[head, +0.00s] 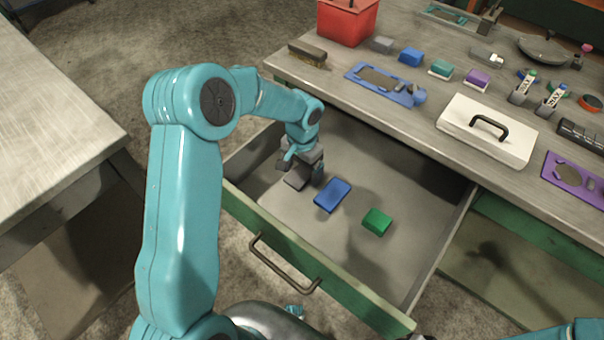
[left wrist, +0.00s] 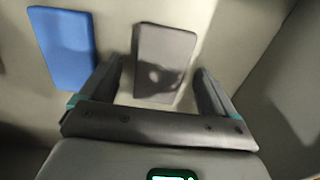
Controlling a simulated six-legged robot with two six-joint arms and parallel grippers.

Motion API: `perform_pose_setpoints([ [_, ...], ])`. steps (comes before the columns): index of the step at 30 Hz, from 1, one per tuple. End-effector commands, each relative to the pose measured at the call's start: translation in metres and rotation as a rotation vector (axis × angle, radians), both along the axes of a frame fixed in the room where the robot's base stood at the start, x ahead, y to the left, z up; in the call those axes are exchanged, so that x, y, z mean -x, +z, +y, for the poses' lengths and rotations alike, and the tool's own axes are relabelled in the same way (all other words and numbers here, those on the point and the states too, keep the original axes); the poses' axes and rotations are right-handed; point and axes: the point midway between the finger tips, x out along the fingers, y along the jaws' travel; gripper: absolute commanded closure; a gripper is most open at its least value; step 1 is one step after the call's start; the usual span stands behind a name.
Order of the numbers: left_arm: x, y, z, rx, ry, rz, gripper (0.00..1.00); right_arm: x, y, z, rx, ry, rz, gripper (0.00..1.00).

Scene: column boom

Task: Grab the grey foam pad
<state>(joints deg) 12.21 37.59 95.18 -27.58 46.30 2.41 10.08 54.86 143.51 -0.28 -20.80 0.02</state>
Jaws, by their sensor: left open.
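The grey foam pad (head: 297,177) lies flat in the open drawer, near its left side. In the left wrist view the grey foam pad (left wrist: 164,62) shows ahead of and between the fingers. My left gripper (head: 301,166) is inside the drawer, over the pad, and partly hides it in the head view. In the left wrist view the left gripper (left wrist: 158,88) is open, with one finger on each side of the pad's near end. I cannot tell whether the fingers touch it.
A blue pad (head: 332,195) lies just right of the grey one, and a green block (head: 377,221) lies farther right in the drawer (head: 400,262). The drawer walls stand around them. The workbench (head: 420,125) overhangs behind, with a white case (head: 487,129) on it.

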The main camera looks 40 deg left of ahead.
Motion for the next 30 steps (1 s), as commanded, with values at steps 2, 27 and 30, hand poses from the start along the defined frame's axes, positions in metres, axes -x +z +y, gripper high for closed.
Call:
perform_pose_setpoints([
  [2, 0.0, 0.0, 0.0, 0.0, 0.0, 0.0, 0.11, 0.0, 0.0, 0.0, 0.0, 0.0, 0.0, 0.57],
  [27, -0.001, 0.037, 0.001, -0.002, 0.0, -0.005, 0.7, 0.0, 0.005, 0.0, 0.0, 0.0, 0.0, 0.57],
  [30, -0.001, 0.065, 0.0, -0.002, 0.0, -0.006, 0.7, 0.0, 0.009, 0.0, 0.0, 0.0, 0.0, 0.57],
])
